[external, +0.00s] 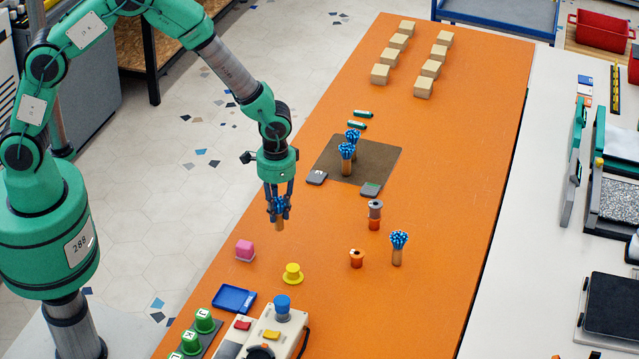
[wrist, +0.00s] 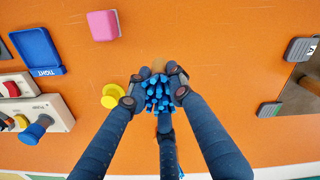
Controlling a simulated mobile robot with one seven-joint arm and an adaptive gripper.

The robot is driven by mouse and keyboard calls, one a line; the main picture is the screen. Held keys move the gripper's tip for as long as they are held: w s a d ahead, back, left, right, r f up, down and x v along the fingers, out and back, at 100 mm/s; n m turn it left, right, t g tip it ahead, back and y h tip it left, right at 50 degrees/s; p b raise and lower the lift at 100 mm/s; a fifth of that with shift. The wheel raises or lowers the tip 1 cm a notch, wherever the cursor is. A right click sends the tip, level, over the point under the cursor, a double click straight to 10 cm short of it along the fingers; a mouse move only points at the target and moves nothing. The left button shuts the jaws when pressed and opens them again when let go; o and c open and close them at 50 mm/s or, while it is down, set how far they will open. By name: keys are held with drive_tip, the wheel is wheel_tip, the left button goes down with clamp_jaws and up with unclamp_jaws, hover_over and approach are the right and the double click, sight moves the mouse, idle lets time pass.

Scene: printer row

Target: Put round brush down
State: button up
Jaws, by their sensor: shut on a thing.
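My gripper (external: 279,200) is over the left part of the orange table, fingers pointing down. It is shut on a round brush (external: 279,223) with blue bristles up and a wooden handle down. In the wrist view the held brush (wrist: 157,92) is between the dark fingertips. I cannot tell whether its handle touches the table. Two similar brushes, a rear one (external: 352,136) and a front one (external: 346,163), stand upright on a brown mat (external: 380,155). Another brush (external: 398,245) stands upright to the right on the table.
A pink block (external: 245,250) and a yellow knob (external: 293,273) are near the gripper. An orange spool (external: 357,258) and a grey-orange stack (external: 375,214) stand right. A blue tray (external: 234,299) and a control box (external: 270,330) are in front. Orange surface around the brush is clear.

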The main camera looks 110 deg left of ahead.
drive_tip(key=shift+a, duration=0.1)
drive_tip(key=w+a+r+p, duration=0.1)
drive_tip(key=w+a+r, duration=0.1)
drive_tip(key=a, duration=1)
drive_tip(key=w+a+r+p, duration=0.1)
drive_tip(key=w+a, duration=0.4)
drive_tip(key=a, duration=0.8)
drive_tip(key=w+a+r+n+p, duration=0.1)
drive_tip(key=w+a, duration=0.3)
drive_tip(key=a, duration=0.9)
drive_tip(key=shift+r+p, duration=0.35)
drive_tip(key=shift+r, duration=0.45)
drive_tip(key=shift+w, duration=0.1)
hover_over(361, 171)
wheel_tip(361, 171, down, 6)
drive_tip(key=shift+f, duration=0.15)
drive_tip(key=shift+f, duration=0.1)
drive_tip(key=shift+f, duration=1.75)
